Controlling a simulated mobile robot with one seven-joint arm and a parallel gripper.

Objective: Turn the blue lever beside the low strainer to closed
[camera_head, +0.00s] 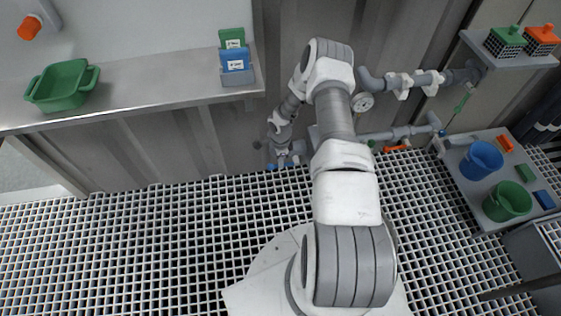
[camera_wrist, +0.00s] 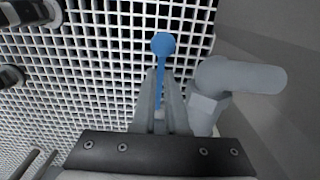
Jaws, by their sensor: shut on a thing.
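The blue lever (camera_wrist: 163,45) shows in the wrist view as a round blue knob on a thin blue stem. My gripper (camera_wrist: 160,85) is shut on the stem, with the knob standing out beyond the fingertips. A grey pipe fitting with a side branch (camera_wrist: 240,77) is close to the right of the fingers; I cannot tell whether it is the low strainer. In the head view my gripper (camera_head: 282,152) is low by the wall, and the lever's hold is too small to make out there.
Grey pipes with a gauge (camera_head: 362,102) run along the wall right of my arm. An orange lever (camera_head: 396,147) is on the lower pipe. A tray (camera_head: 478,208) with a blue bucket (camera_head: 481,160) and green bucket (camera_head: 507,201) stands right. The grating floor at left is clear.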

